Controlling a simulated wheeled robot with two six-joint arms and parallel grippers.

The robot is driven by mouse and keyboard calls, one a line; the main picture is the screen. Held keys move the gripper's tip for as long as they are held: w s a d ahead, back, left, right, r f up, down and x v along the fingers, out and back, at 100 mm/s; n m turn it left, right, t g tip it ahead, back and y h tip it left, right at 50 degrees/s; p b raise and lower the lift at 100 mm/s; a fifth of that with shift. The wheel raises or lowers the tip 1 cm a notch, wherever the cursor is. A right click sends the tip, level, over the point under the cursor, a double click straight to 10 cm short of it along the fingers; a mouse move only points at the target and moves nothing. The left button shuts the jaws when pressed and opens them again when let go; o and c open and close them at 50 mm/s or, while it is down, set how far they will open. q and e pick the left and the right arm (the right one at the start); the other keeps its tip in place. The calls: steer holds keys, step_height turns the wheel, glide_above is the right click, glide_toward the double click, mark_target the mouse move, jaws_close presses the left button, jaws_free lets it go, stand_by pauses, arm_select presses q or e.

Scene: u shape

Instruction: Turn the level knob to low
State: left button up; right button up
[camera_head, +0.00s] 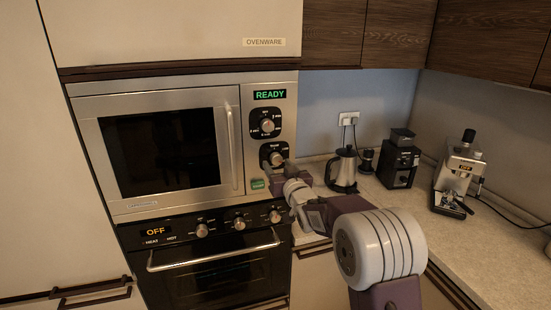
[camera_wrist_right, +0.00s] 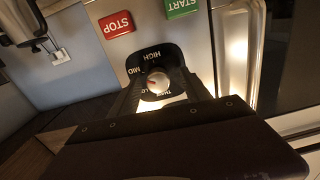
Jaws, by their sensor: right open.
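The level knob (camera_head: 275,158) is the lower of two round knobs on the microwave's right-hand panel. In the right wrist view the knob (camera_wrist_right: 158,82) appears upside down on a black plate with HIGH and MID readable; the lower lettering is partly hidden. A red mark is on its left side, roughly towards MID; the exact setting is hard to tell. My right gripper (camera_head: 274,174) is just in front of the panel below the knob. In the wrist view its open fingers (camera_wrist_right: 158,88) stand either side of the knob; contact cannot be told. My left gripper is not visible.
The microwave (camera_head: 160,145) shows READY. A green START button (camera_wrist_right: 182,6) and a red STOP button (camera_wrist_right: 117,24) lie near the knob. The upper knob (camera_head: 267,126) is above. The oven (camera_head: 215,260) shows OFF. A kettle (camera_head: 345,168) stands on the counter at right.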

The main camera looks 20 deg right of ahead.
steer(key=shift+w+d+r, duration=0.1)
steer(key=shift+w+d, duration=0.45)
steer(key=shift+w, duration=0.05)
steer(key=shift+d, duration=0.15)
steer(key=shift+a+r, duration=0.15)
steer(key=shift+a, duration=0.55)
steer(key=shift+w, duration=0.2)
steer(key=c, duration=0.4)
steer(key=shift+d, duration=0.35)
jaws_close()
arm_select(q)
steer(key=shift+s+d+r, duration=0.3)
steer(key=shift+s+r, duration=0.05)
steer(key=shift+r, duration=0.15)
arm_select(e)
steer(key=shift+a, duration=0.15)
